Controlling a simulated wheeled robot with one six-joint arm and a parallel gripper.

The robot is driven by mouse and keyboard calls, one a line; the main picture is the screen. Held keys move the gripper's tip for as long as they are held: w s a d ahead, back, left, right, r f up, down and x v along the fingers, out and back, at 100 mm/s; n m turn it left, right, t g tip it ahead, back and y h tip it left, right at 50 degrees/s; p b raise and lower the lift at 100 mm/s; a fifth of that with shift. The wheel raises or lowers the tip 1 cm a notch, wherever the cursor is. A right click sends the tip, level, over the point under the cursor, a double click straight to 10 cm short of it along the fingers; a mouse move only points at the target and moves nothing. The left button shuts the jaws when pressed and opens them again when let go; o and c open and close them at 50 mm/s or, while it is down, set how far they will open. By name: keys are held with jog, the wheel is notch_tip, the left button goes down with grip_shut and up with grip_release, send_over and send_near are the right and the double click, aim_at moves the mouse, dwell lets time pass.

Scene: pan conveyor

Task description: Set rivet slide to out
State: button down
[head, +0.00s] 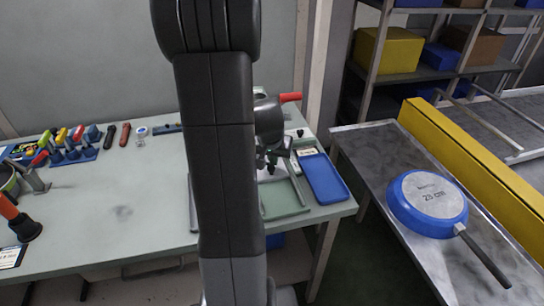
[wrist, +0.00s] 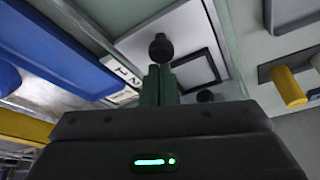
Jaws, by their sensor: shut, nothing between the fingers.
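My gripper (wrist: 158,82) is shut and empty, its two green fingers together. In the wrist view a round black knob (wrist: 161,47) on a pale plate shows just beyond the fingertips. It may be the rivet slide's knob; I cannot tell whether the fingers touch it or which position it is in.
A blue tray (head: 325,180) and a green tray (head: 286,212) lie close by. A red handle (head: 290,97) sticks out behind my gripper. A blue pan (head: 407,218) lies upside down on the conveyor (head: 370,145) at right. The bench (head: 110,205) is clear at centre left.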

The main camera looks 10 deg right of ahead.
jog(key=s+b, duration=0.1)
jog(key=s, duration=1)
jog(key=shift+s+d+f+b, duration=0.1)
jog(key=shift+s+d+b, duration=0.05)
jog(key=shift+s+b, duration=0.15)
